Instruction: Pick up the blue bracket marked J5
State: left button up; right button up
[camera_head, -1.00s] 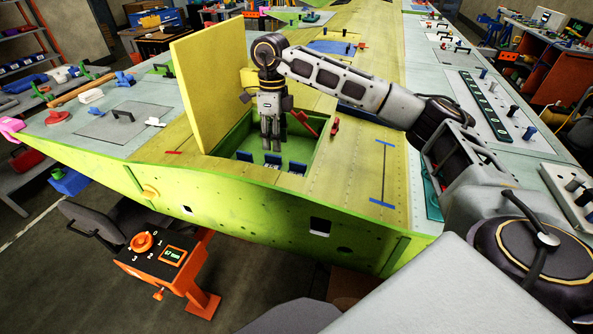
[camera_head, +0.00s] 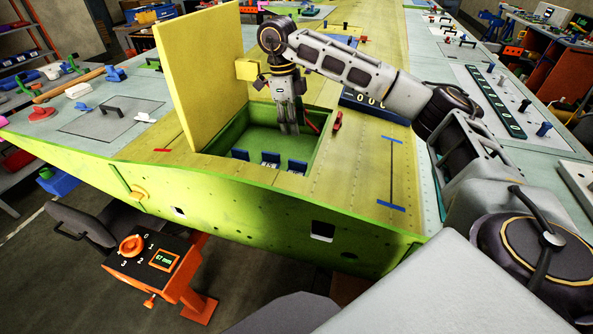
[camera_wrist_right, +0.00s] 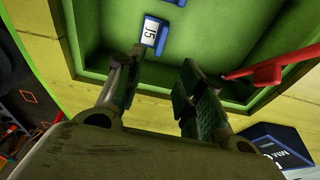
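Several blue brackets stand in a row in the open green bay, at the left (camera_head: 240,154), middle (camera_head: 270,160) and right (camera_head: 297,166). Their labels are too small to read in the head view. In the right wrist view the bracket marked J5 (camera_wrist_right: 153,34) lies on the green floor, beyond the fingertips and clear of them. My right gripper (camera_head: 289,130) hangs over the far part of the bay. Its two fingers (camera_wrist_right: 160,76) are apart with nothing between them. My left gripper is not in view.
A red tool (camera_wrist_right: 268,74) crosses the bay's edge beside the fingers. The yellow lid (camera_head: 203,85) stands upright at the bay's left. The green bay wall (camera_head: 318,145) surrounds the brackets. An orange stand (camera_head: 155,262) is in front.

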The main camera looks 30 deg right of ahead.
jog(key=shift+f, duration=1.35)
send_over(297, 161)
jog(key=shift+f, duration=2.85)
jog(key=shift+f+p, duration=0.15)
jog(key=shift+p, duration=0.15)
jog(key=shift+w+f+p, duration=0.1)
jog(key=shift+f+p, duration=0.5)
jog(key=shift+f, duration=1.9)
jog(key=shift+c, duration=0.4)
grip_shut()
